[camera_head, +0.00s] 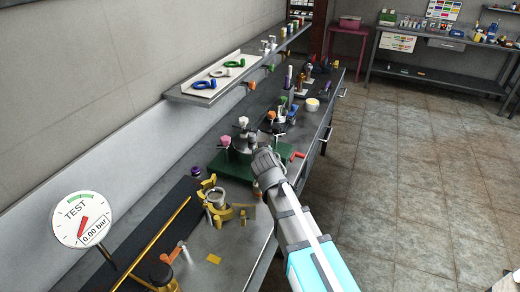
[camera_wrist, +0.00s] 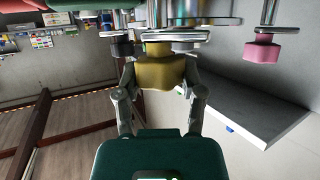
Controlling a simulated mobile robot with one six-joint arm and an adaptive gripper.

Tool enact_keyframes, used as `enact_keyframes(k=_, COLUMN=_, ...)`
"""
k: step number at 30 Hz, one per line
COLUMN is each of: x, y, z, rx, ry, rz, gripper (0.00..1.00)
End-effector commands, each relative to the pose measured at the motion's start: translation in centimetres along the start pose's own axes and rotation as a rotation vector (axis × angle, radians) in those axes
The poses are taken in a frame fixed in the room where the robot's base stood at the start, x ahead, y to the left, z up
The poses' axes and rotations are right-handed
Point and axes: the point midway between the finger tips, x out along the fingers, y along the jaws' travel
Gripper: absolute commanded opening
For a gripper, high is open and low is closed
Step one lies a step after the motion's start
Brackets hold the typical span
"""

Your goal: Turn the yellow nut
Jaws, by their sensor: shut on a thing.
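The yellow nut (camera_wrist: 160,72) hangs at the centre of the wrist view, under a shiny round metal flange (camera_wrist: 190,12). My gripper (camera_wrist: 160,78) has one finger on each side of it and is shut on it. A dark knob (camera_wrist: 122,48) sits on a post just left of the nut, and a pink knob (camera_wrist: 262,52) hangs further right. In the head view my gripper (camera_head: 266,158) is beside the fixture on the green base (camera_head: 232,164). The nut is hidden there behind my gripper and arm.
A pink knob (camera_head: 225,141) and a white knob (camera_head: 243,122) stand on the fixture. A red-handled lever (camera_head: 298,156) is close to my gripper's right. A yellow clamp (camera_head: 213,195) and a test gauge (camera_head: 83,219) stand nearer. The floor at right is clear.

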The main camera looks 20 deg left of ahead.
Motion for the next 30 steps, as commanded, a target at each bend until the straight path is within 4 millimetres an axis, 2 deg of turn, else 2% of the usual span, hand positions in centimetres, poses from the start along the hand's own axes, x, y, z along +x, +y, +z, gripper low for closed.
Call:
enact_keyframes(k=20, x=-0.07, y=-0.19, z=0.16, rx=0.097, ry=-0.005, rz=0.23, gripper=0.04)
enact_keyframes(k=30, x=0.15, y=-0.49, z=0.06, rx=0.182, ry=-0.004, rz=0.435, gripper=0.04)
